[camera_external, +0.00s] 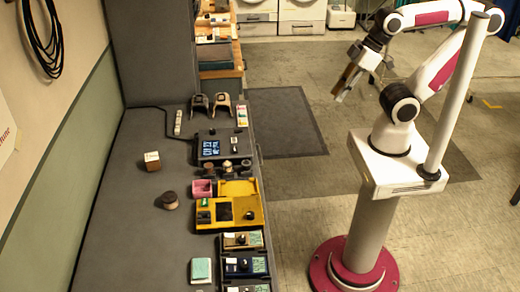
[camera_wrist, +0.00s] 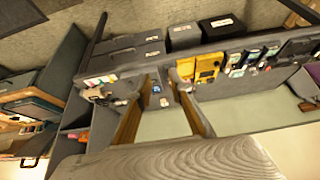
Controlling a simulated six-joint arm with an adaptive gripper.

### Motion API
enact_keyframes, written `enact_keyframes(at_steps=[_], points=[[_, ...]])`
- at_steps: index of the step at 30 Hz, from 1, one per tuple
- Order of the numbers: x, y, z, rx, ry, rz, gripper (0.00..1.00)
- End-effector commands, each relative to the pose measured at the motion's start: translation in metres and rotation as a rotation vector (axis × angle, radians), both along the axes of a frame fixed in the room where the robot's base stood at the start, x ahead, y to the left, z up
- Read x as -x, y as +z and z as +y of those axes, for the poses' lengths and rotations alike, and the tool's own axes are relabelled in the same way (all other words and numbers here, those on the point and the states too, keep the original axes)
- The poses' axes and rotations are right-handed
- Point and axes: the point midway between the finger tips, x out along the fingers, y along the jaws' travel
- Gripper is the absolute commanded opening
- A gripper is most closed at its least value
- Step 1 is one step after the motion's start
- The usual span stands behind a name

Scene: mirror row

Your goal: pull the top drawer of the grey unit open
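My gripper (camera_external: 342,90) hangs in free air to the right of the long grey bench, well apart from it. In the wrist view my gripper (camera_wrist: 163,98) has two tan fingers spread apart with nothing between them. That view looks upside down. There, stacked grey panels that look like drawer fronts (camera_wrist: 125,58) show along the bench front, above the bench top in the picture. I take them for the grey unit; no panel is visibly pulled out. The outside view hides the bench front, so the drawers do not show there.
The bench top (camera_external: 125,225) carries a yellow tray (camera_external: 248,212), a dark device with a lit screen (camera_external: 210,147) and several small items along its right edge. A tall grey block (camera_external: 152,50) stands at its far end. Open floor (camera_external: 300,185) lies between bench and my base.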

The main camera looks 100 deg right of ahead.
Motion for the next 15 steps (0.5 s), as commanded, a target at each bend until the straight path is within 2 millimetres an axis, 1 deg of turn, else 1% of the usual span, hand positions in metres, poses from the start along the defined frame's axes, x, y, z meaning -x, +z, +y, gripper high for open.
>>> enact_keyframes(at_steps=[5, 11, 15], points=[[0.0, -0.002, -0.006, 0.0, -0.025, 0.007, 0.14], [-0.003, -0.018, -0.019, -0.003, -0.084, 0.081, 0.14], [-0.005, -0.035, -0.03, -0.01, -0.131, 0.153, 0.14]])
